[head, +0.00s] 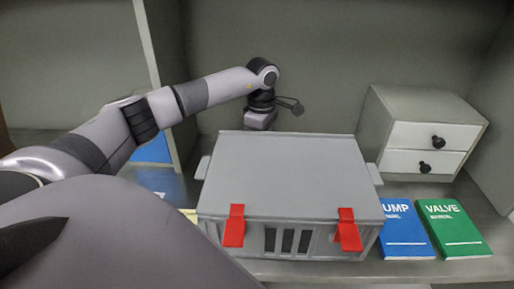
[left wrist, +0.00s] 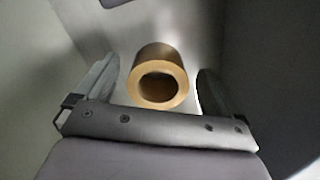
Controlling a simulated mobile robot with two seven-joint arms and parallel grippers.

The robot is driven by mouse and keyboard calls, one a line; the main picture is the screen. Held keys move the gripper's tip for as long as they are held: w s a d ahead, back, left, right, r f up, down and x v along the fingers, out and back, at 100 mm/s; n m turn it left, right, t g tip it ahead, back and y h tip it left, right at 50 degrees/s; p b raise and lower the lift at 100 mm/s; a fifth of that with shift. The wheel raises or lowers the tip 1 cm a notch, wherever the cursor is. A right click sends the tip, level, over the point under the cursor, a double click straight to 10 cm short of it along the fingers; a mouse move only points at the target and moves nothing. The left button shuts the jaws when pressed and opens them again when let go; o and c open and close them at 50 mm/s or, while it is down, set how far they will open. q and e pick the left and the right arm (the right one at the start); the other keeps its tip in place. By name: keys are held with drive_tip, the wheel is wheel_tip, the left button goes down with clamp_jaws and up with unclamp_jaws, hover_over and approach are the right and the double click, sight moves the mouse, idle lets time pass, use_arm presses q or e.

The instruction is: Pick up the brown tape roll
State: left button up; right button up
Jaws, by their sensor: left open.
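The brown tape roll (left wrist: 178,65) shows in the left wrist view, its round hole facing the camera. My left gripper (left wrist: 160,88) is open, with one finger to the left of the roll and one to the right, and a gap on both sides. In the head view my left arm reaches in from the left, and its wrist end (head: 261,112) is behind the grey case. The case hides the fingers and the tape roll in that view. My right gripper cannot be made out in these views.
A grey case (head: 285,175) with red latches stands in front of my left gripper. A white drawer unit (head: 425,135) is at the right. A blue manual (head: 403,232) and a green manual (head: 452,230) lie right of the case. An upright divider (head: 158,85) is left of the gripper.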

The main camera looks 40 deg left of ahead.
use_arm(q)
drive_tip(key=shift+f, duration=0.4)
drive_tip(key=c, duration=1.1)
